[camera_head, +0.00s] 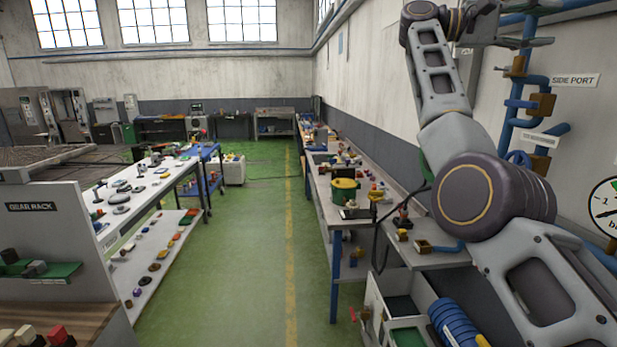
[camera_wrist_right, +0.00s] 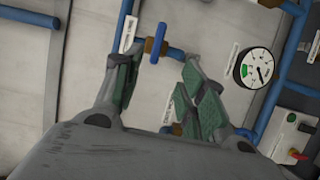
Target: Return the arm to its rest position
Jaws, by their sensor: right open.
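My right arm (camera_head: 441,80) is raised on the right side of the head view, bent upward in front of the pipe wall. My right gripper (camera_head: 525,27) is at the top right, near the blue pipes (camera_head: 507,130). In the right wrist view my right gripper (camera_wrist_right: 160,62) is open, its two green-padded fingers spread with nothing between them. Behind the gap is a blue valve handle (camera_wrist_right: 158,43) on a brass body; I cannot tell the distance to it. My left arm and gripper are not in view.
A long workbench (camera_head: 318,187) with small parts and a green-yellow pot (camera_head: 344,191) runs along the right wall. A pressure gauge (camera_head: 607,207) is on the wall. Another table (camera_head: 165,181) and a gear rack (camera_head: 40,225) stand left. The green floor (camera_head: 240,255) between is clear.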

